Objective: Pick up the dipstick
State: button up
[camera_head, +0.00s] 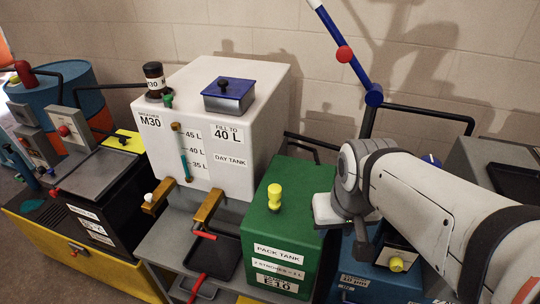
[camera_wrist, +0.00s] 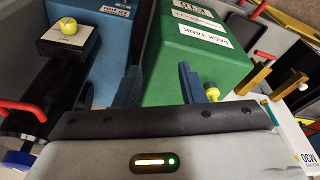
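No part is labelled as a dipstick. A yellow knob (camera_head: 274,196) stands upright on top of the green pack tank (camera_head: 262,232) and may be the dipstick's handle; I cannot tell for sure. In the wrist view the yellow knob (camera_wrist: 211,92) shows just right of the right finger, outside the gap between the fingers. The green tank (camera_wrist: 205,50) lies beyond them. My gripper (camera_wrist: 160,85) is open, with two blue-grey fingers apart and nothing between them. In the head view my gripper is right of the green tank, partly hidden by my arm.
A white day tank (camera_head: 205,130) with a blue-lidded box (camera_head: 229,94) and a black-capped bottle (camera_head: 155,78) stands left of the green tank. A blue rod with a red ball (camera_head: 344,54) rises behind.

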jog(key=shift+a, duration=0.2)
jog(key=shift+o, duration=0.4)
jog(key=shift+o, duration=0.7)
jog(key=shift+w+a+r, duration=0.1)
jog(key=shift+w+r, duration=0.1)
jog(key=shift+o, duration=1.1)
jog(key=w+a+r+g+p, duration=0.1)
jog(key=w+a+r+p, duration=0.2)
jog(key=w, duration=0.4)
jog(key=shift+w+a+p, duration=0.25)
jog(key=shift+a+p, duration=0.2)
jog(key=shift+p, duration=0.75)
jog(key=m+g+p, duration=0.2)
jog(key=p, duration=0.2)
send_over(275, 188)
jog(key=shift+d+f, duration=0.35)
jog(key=shift+f, duration=0.45)
jog(key=shift+w+a+f, duration=0.15)
jog(key=shift+f, duration=0.1)
jog(key=shift+a+f+p, duration=0.15)
jog(key=shift+f+p, duration=0.35)
jog(key=shift+f, duration=1.45)
jog(key=shift+a+f+p, duration=0.1)
jog(key=shift+f+p, duration=0.35)
jog(key=shift+f, duration=1.45)
